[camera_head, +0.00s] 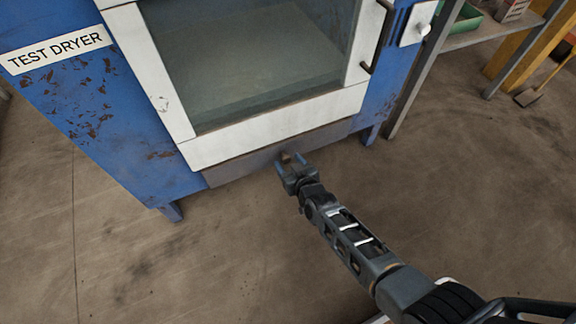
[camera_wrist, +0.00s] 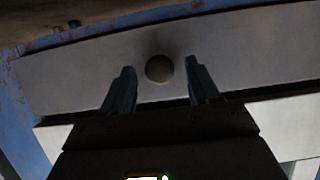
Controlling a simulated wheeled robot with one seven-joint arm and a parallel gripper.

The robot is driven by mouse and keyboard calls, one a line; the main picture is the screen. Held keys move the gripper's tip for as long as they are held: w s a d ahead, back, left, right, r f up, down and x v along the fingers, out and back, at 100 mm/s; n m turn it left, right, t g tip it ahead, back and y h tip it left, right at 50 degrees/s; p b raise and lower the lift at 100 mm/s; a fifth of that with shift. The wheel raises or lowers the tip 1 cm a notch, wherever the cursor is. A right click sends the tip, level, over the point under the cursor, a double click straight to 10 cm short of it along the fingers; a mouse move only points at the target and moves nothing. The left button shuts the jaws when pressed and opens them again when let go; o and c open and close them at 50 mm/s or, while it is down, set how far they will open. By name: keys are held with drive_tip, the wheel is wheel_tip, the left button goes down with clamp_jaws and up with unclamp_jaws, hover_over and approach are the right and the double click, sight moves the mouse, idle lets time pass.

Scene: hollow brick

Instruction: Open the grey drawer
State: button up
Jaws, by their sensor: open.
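The grey drawer (camera_head: 240,169) is a low panel under the white-framed glass door of the blue dryer. It looks closed in the head view. In the wrist view the drawer front (camera_wrist: 255,48) spans the picture, with a round brownish knob (camera_wrist: 159,69) near its middle. My gripper (camera_head: 289,163) is at the drawer front. In the wrist view its two fingers (camera_wrist: 160,84) are apart, one on each side of the knob. I cannot tell whether either finger touches it. In the head view the gripper partly hides the knob.
The blue dryer (camera_head: 75,100) stands on short legs and bears a "TEST DRYER" label (camera_head: 55,48). Its white door frame (camera_head: 280,125) is just above the drawer. A shelf (camera_head: 490,32) stands at the right. The floor (camera_head: 230,250) in front is clear.

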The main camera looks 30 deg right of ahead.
drive_tip(key=shift+w+f, duration=0.2)
drive_tip(key=shift+w, duration=0.35)
drive_tip(key=shift+c, duration=0.3)
clamp_jaws()
